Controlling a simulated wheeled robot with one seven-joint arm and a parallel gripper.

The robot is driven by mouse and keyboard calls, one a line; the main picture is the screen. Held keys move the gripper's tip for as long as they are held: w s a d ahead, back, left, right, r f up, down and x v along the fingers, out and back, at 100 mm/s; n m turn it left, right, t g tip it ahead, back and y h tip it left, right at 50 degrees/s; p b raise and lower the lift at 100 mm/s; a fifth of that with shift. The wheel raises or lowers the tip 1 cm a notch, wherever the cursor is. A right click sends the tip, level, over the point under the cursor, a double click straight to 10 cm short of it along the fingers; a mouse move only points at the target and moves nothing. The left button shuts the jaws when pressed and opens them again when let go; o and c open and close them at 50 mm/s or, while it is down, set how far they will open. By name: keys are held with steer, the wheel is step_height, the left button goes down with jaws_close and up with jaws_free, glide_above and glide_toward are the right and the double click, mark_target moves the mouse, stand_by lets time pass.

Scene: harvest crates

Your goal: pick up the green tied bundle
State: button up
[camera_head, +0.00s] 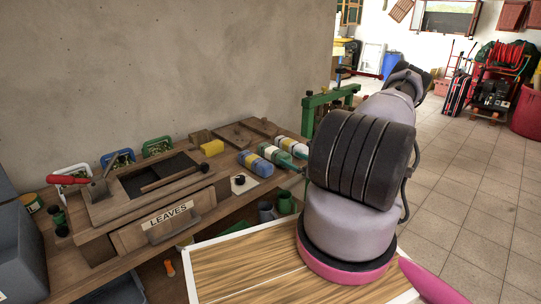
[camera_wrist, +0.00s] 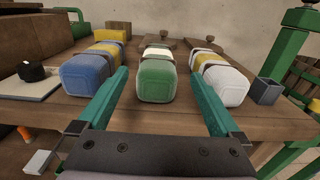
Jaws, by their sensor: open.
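The green tied bundle (camera_wrist: 156,82) lies on the wooden bench in the middle of the wrist view, its green end facing me and a white part behind. My gripper (camera_wrist: 160,74) is open, with one teal finger on each side of this bundle and visible gaps between. A blue bundle (camera_wrist: 84,72) lies to its left and a white bundle (camera_wrist: 226,86) to its right, each just beyond a finger.
A dark knob on a pale pad (camera_wrist: 30,72) lies left of the blue bundle. A small grey box (camera_wrist: 265,91) stands right of the white bundle, near a green clamp frame (camera_wrist: 290,50). A drawer labelled LEAVES (camera_head: 168,215) and a wooden tray box are on the left.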

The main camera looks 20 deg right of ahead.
mark_target(277, 150)
steer(key=x, duration=0.9)
steer(key=shift+w+a, duration=0.2)
steer(key=shift+w, duration=0.1)
jaws_close()
steer(key=shift+r, duration=0.1)
step_height(277, 150, up, 10)
stand_by(0.3)
